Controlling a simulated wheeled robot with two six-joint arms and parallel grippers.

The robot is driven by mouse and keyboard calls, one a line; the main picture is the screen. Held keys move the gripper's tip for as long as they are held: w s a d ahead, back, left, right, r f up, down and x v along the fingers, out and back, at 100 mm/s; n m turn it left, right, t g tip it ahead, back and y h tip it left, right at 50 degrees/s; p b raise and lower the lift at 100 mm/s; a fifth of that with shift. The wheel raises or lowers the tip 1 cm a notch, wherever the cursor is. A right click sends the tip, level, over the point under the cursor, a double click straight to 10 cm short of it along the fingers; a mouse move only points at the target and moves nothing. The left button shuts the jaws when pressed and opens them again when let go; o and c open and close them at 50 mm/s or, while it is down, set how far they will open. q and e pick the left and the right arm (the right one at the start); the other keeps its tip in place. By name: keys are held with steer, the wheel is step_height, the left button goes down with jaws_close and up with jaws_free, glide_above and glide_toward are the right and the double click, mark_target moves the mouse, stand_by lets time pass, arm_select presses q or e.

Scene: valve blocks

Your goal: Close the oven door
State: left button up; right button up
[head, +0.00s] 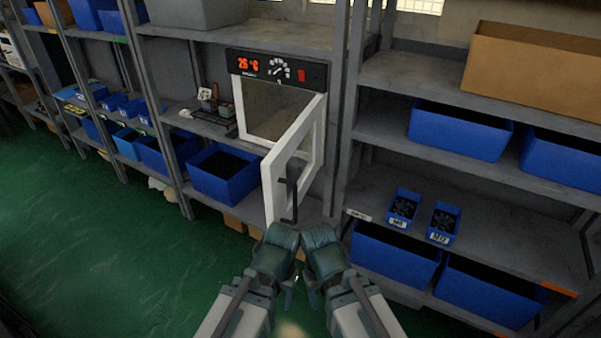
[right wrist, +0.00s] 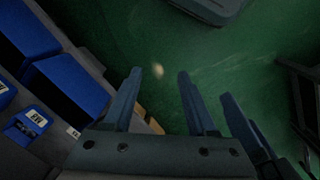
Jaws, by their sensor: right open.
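The oven (head: 277,108) sits on a shelf in the middle of the head view, with a black control panel (head: 277,71) reading 26 °C. Its white-framed door (head: 296,158) stands open, swung out from the right side. A dark handle (head: 290,196) is on the door's free side. My left gripper (head: 289,288) and right gripper (head: 311,290) are close together, below and in front of the door, apart from the handle. In the right wrist view my right gripper (right wrist: 159,74) is open and empty over the green floor. The left gripper's jaw gap is hidden.
A blue bin (head: 223,174) stands left of the door, and a small rack (head: 208,115) left of the oven. A grey shelf post (head: 343,110) is right of the oven. Small blue trays (head: 403,207) and larger bins fill the right shelves. Green floor (head: 100,240) is clear at left.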

steer(key=shift+f, duration=0.1)
steer(key=shift+c, duration=1.1)
steer(key=shift+w+a+f+y+b, duration=0.1)
steer(key=shift+a+f+y+b, duration=0.15)
steer(key=shift+f+y+b, duration=0.15)
steer(key=shift+c, duration=1.2)
steer(key=a+m+y+b, duration=0.1)
steer(key=y, duration=0.1)
steer(key=w+a+y+b, duration=0.1)
steer(key=y, duration=0.1)
steer(key=w+a+f+m+y+b, duration=0.1)
steer(key=shift+w+m+g+y, duration=0.2)
steer(key=shift+m+g+y, duration=0.1)
steer(key=shift+y, duration=0.1)
jaws_close()
steer(key=m+t+y+b, duration=0.5)
steer(key=t+y+b, duration=0.15)
steer(key=y, duration=0.55)
glide_toward(275, 213)
steer(key=shift+t, duration=0.25)
steer(key=x, duration=0.7)
steer(key=shift+s, duration=0.15)
